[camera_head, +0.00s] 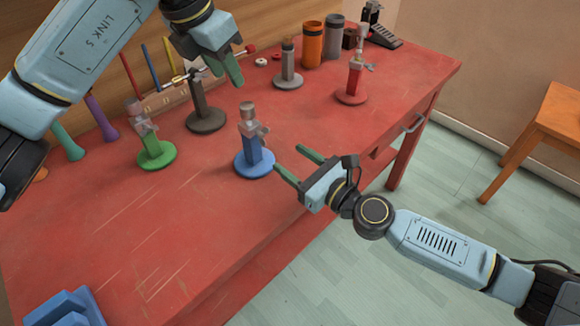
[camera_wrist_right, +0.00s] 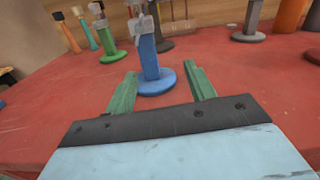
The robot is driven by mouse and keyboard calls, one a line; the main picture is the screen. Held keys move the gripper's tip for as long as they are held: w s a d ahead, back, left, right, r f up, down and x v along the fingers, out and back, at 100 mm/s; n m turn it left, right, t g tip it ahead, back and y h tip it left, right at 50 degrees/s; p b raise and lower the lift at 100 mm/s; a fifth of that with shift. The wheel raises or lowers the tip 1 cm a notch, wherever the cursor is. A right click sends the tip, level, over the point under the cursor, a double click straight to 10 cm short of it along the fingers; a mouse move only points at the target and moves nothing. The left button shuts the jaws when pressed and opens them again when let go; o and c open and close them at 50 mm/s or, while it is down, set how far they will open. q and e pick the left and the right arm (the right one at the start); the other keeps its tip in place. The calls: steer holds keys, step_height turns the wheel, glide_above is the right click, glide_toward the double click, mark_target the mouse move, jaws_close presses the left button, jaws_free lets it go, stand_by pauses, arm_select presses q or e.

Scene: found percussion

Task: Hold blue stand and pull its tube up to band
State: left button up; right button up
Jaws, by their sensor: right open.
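The blue stand (camera_head: 254,160) has a round base and an upright post, with a grey tube (camera_head: 247,112) and clamp at its top. It stands upright near the middle of the red table. I cannot make out a band on the tube.
A green stand (camera_head: 154,150) is left of the blue one, a dark stand (camera_head: 205,118) behind, and a red stand (camera_head: 352,82) at the right. An orange canister (camera_head: 312,43) is at the back.

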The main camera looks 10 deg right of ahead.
mark_target(254, 145)
steer(key=shift+s+a+f+g, duration=0.1)
steer(key=shift+s+a+g, duration=0.3)
steer(key=shift+a, duration=0.45)
steer(key=x, duration=1.3)
steer(key=shift+s, duration=0.1)
steer(key=shift+c, duration=0.3)
jaws_close()
